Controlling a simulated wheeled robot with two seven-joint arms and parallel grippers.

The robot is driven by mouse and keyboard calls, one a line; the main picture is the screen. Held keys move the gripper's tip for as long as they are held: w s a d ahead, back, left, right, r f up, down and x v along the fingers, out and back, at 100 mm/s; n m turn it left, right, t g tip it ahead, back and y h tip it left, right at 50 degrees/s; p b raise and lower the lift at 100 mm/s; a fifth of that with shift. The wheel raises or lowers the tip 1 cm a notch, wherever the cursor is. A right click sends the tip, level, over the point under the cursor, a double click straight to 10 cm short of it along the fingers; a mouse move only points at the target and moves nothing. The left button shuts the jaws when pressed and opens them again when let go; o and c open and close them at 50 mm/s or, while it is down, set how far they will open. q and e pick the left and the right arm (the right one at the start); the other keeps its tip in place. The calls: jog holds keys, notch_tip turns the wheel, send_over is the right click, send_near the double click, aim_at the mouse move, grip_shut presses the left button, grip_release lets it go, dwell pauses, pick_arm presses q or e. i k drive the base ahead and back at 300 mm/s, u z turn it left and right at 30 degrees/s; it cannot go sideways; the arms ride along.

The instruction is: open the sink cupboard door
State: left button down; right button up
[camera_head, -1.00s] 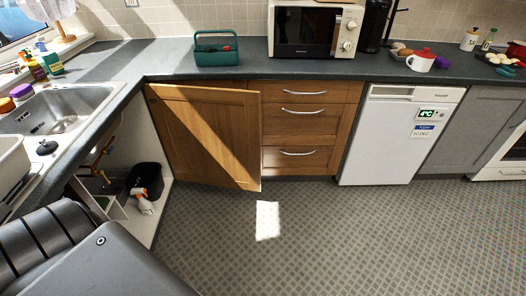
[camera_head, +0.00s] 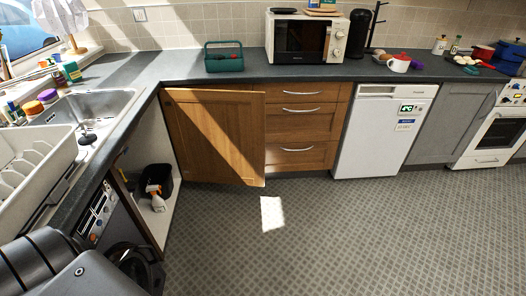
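The sink cupboard door (camera_head: 213,138) is a wooden panel standing swung open at the inner corner, with its free edge near the drawers. No handle shows on the face I see. The sink cupboard's white interior (camera_head: 155,138) is exposed under the counter, left of the door. Inside are a black bin (camera_head: 161,177) and a white and orange spray bottle (camera_head: 155,198). The steel sink (camera_head: 95,104) is set in the counter above. Neither gripper is in view. Dark grey parts of my own body fill the lower left corner.
A washing machine (camera_head: 100,215) stands left of the cupboard opening. A white dish rack (camera_head: 35,165) is on the counter above it. Wooden drawers (camera_head: 303,123), a white fridge (camera_head: 382,135) and an oven (camera_head: 493,135) line the back.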

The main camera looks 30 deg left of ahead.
aim_at(218, 136)
jog(key=z, duration=0.45)
jog(key=i, duration=0.8)
jog(key=z, duration=0.55)
jog(key=i, duration=1)
jog(key=u, duration=0.6)
jog(key=i, duration=0.7)
jog(key=u, duration=1.05)
jog(key=i, duration=0.4)
jog(key=u, duration=0.4)
